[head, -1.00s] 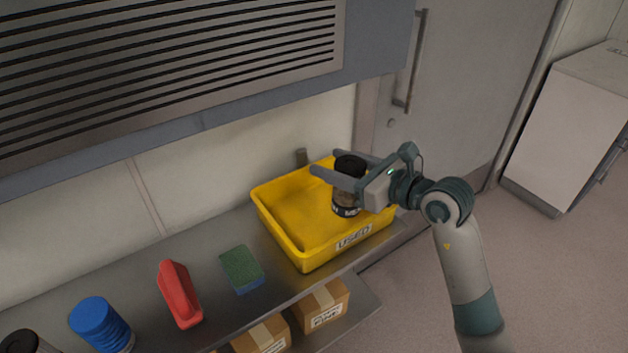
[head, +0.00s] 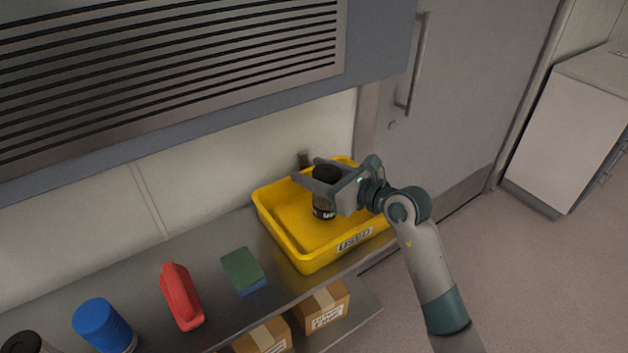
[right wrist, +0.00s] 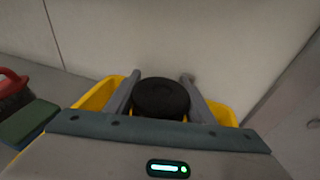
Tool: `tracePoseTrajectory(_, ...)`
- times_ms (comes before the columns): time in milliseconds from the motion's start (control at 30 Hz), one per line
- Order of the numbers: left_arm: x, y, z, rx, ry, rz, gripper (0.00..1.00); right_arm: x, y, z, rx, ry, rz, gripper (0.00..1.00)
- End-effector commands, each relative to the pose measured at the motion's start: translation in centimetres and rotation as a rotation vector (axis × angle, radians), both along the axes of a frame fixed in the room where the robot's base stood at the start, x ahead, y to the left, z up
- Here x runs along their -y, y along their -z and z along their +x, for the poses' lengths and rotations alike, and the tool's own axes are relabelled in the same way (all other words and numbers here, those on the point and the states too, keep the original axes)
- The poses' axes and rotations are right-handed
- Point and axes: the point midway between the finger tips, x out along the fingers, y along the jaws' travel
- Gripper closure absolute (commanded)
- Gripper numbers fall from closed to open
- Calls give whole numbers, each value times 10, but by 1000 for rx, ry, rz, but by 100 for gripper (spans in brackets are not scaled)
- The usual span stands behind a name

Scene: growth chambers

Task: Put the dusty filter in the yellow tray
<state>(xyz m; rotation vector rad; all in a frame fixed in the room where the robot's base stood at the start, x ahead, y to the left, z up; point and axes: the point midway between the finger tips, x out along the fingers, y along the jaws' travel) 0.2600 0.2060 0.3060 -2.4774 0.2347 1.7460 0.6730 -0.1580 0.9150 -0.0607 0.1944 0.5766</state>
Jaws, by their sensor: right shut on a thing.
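The yellow tray (head: 290,243), labelled "USED", stands at the right end of the steel shelf. My right gripper (head: 314,177) is above the tray, shut on a dark-capped cylindrical filter (head: 323,212). The filter is upright, with its lower part inside the tray's outline; I cannot tell whether it touches the tray floor. In the right wrist view the filter's round black top (right wrist: 161,97) sits between the two fingers, with the tray's yellow walls (right wrist: 98,96) on either side. My left gripper is not in view.
On the shelf left of the tray are a green and blue sponge (head: 242,269), a red-handled brush (head: 181,297), a blue ribbed cylinder (head: 103,325) and a dark-topped cylinder (head: 22,343). Cardboard boxes (head: 322,309) sit on a lower shelf. A grey vented housing (head: 200,80) overhangs behind.

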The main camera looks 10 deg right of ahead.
Motion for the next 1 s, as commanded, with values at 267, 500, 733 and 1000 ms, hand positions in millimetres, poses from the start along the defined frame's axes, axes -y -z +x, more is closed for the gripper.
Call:
tracePoseTrajectory(267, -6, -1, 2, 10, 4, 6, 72, 0, 26, 0, -1, -1, 2, 78)
tracePoseTrajectory(500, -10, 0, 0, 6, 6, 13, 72, 0, 26, 0, 0, -1, 2, 78)
tracePoseTrajectory(733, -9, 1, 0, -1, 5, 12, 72, 0, 29, 0, -1, 0, 1, 35)
tracePoseTrajectory(1000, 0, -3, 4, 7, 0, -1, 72, 0, 29, 0, -1, -1, 1, 32)
